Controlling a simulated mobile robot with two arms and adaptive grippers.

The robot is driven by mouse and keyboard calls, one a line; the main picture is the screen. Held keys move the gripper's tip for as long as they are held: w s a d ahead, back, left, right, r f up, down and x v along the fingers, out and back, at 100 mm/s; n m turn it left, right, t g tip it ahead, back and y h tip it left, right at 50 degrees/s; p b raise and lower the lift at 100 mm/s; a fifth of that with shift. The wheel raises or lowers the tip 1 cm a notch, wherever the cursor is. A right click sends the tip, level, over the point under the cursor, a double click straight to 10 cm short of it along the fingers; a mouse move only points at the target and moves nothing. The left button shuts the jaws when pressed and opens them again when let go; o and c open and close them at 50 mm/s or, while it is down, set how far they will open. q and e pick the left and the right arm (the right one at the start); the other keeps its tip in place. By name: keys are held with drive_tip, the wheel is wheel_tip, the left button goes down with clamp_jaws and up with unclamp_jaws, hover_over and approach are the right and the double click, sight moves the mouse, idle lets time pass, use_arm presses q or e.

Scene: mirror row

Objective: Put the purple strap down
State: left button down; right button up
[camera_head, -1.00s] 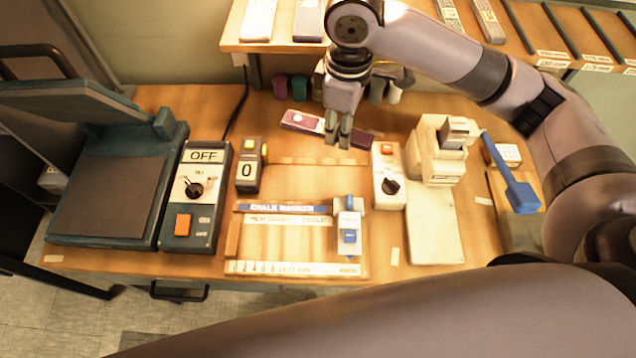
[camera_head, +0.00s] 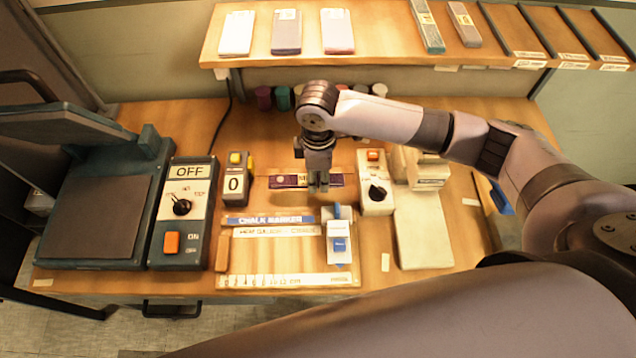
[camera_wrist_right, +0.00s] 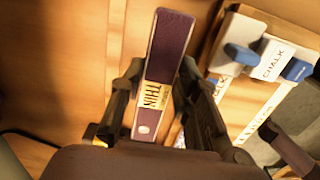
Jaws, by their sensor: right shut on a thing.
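The purple strap (camera_head: 288,181) is a flat dark strip with a small round white spot near one end. In the head view it lies level, left to right, at the upper edge of the wooden jig (camera_head: 221,258). My right gripper (camera_head: 319,186) is above it, fingers pointing down, shut on its middle. In the right wrist view the strap (camera_wrist_right: 172,42) runs between the two fingers (camera_wrist_right: 158,95), and a yellow label reading "THIN" shows on it. Whether it touches the wood below is not clear. My left gripper is not in view.
A blue "CHALK MARKER" strip (camera_head: 270,219) lies across the jig, with a blue and white slider (camera_head: 339,242) at its right. A control box reading OFF (camera_head: 184,210) and a press (camera_head: 100,205) stand left. A dial box (camera_head: 376,190) is close right. Shelf (camera_head: 385,42) behind.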

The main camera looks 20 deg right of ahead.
sight(318, 179)
wheel_tip(318, 179, down, 4)
drive_tip(key=shift+f, duration=0.45)
drive_tip(key=shift+f, duration=0.1)
drive_tip(key=o, duration=1.2)
drive_tip(key=shift+c, duration=0.2)
wheel_tip(318, 179, up, 12)
drive_tip(key=shift+r+b, duration=0.15)
drive_tip(key=shift+b, duration=0.4)
